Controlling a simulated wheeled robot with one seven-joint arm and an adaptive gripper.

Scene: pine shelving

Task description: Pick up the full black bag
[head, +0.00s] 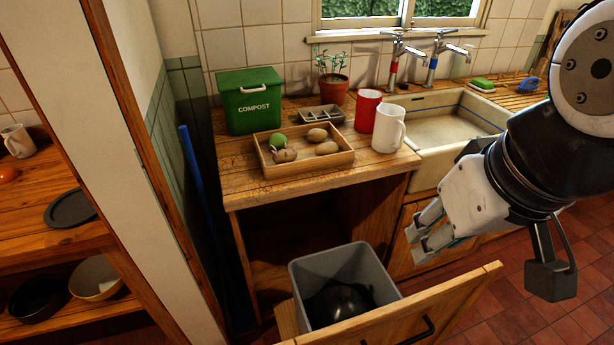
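A black bag (340,303) lies in the bottom of a grey bin (375,262). Only its rounded, shiny top shows; the bin walls and drawer front hide the rest. The bin stands in a pulled-out wooden drawer (462,303) below the counter. My gripper (420,231) is right of the bin and above it, in front of the sink cabinet. Its fingers point left and down with a gap between them. They hold nothing and are apart from the bag.
The counter (240,185) above the drawer bears a green compost box (250,112), a wooden tray (318,168) with potatoes, a red cup (367,108), a white jug (389,130) and a potted plant (332,88). A white post (110,150) stands at left. Tiled floor at right is clear.

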